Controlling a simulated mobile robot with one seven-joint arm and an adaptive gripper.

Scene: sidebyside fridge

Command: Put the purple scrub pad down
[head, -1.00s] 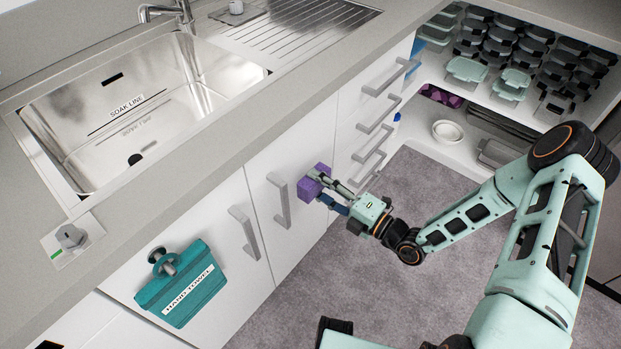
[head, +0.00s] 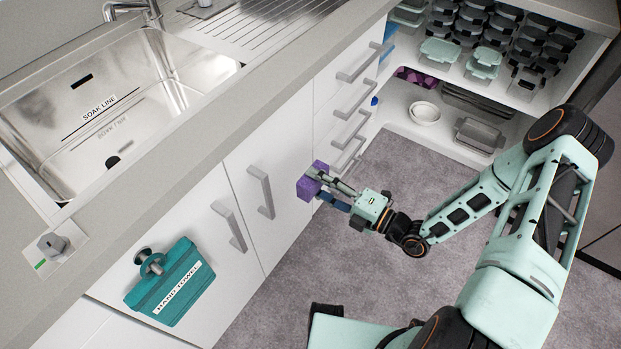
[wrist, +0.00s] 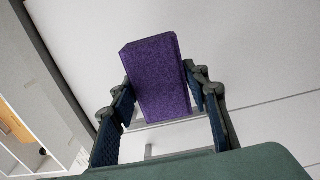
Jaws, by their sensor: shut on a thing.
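The purple scrub pad (head: 307,187) is a block held between the fingers of my gripper (head: 328,190). It is in the air in front of the white cabinet doors, below the counter edge. In the wrist view the scrub pad (wrist: 160,80) stands out beyond the two dark blue finger pads of my gripper (wrist: 162,110), which press on its sides. I cannot tell whether the pad touches the cabinet front.
A steel sink (head: 110,90) is set in the grey counter (head: 150,165) at left. A teal hand towel (head: 170,282) hangs on the cabinet front. Open shelves (head: 465,150) at back right hold containers and a white bowl (head: 424,113). Grey floor (head: 300,275) lies clear below.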

